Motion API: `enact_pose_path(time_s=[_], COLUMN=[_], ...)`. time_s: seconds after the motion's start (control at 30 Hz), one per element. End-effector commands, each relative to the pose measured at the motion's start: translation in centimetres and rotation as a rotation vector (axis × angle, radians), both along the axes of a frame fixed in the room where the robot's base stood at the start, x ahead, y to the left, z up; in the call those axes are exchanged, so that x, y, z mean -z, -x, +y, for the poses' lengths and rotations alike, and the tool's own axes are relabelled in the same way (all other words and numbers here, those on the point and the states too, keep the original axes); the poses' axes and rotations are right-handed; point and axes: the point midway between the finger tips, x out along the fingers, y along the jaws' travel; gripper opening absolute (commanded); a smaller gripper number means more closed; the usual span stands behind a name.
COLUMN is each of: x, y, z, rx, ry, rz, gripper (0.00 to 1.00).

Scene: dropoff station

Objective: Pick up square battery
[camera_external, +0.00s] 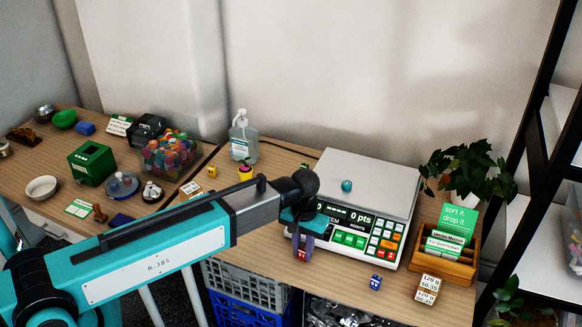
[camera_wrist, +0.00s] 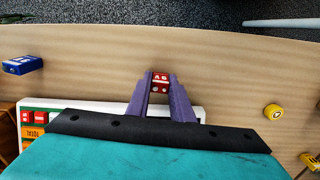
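A small red block-shaped battery (camera_wrist: 160,83) with white lettering sits between my fingertips in the wrist view. It also shows low between the fingers in the external view (camera_external: 302,254), in front of the scale. My gripper (camera_external: 303,247) points down with two purple fingers, one on each side of the red battery, close against it (camera_wrist: 160,88). Whether both fingers press on it cannot be told. A blue block battery (camera_external: 375,282) stands on the table to the right; it shows at the left in the wrist view (camera_wrist: 22,64).
A white scale (camera_external: 393,190) with a small teal ball on its pan stands behind my gripper. A wooden card box (camera_external: 462,263) and a white labelled block (camera_external: 427,289) are at right. A yellow round piece (camera_wrist: 273,111) lies nearby. The table's front edge is close.

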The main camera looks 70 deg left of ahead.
Motion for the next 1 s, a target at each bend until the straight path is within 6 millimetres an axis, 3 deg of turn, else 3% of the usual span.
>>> enact_pose_path(time_s=[0.57,1.0], x=[-0.9,-5.7], y=[0.0,-0.1], z=[0.0,0.0], rx=[0.000,0.000], ry=[-0.001,-0.001], rz=[-0.001,-0.002], gripper=[0.00,0.00])
